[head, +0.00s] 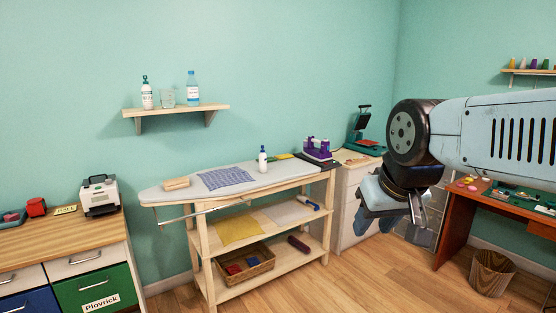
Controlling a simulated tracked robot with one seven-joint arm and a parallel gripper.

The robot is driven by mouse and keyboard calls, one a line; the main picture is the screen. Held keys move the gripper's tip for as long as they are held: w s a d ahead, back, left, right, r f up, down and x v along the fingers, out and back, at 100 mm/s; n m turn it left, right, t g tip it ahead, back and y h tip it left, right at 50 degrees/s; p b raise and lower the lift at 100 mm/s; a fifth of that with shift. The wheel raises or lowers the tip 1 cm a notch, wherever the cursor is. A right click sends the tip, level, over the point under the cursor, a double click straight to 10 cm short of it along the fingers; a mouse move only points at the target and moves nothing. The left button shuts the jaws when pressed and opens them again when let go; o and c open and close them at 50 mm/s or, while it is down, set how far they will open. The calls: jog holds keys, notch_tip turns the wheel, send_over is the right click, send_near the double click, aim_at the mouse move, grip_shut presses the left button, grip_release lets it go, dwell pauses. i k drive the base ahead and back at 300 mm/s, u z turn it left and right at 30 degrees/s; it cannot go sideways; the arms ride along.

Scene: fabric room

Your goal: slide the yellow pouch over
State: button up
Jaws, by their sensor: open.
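A flat yellow cloth-like piece (239,229) lies on the middle shelf of the wooden stand under the ironing board (250,180). A small yellow item (279,156) lies on the board, left of the purple iron (318,149). I cannot tell from this distance which of the two is a pouch. My gripper (394,226) hangs at the right of the picture, pointing down, with its jaws apart and nothing seen between them. It is well to the right of both yellow things and apart from them.
A basket (245,263) sits on the low shelf. A waste bin (492,272) stands at right. Floor between stand and bin is clear.

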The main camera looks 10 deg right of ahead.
aim_at(284, 155)
jog(key=z, duration=0.5)
jog(key=i, duration=1.45)
jog(key=z, duration=0.65)
jog(key=i, duration=1.3)
jog(key=u, duration=0.65)
jog(key=i, duration=1.05)
jog(key=u, duration=0.95)
jog(key=i, duration=0.55)
jog(key=u, duration=0.3)
jog(key=k, duration=0.8)
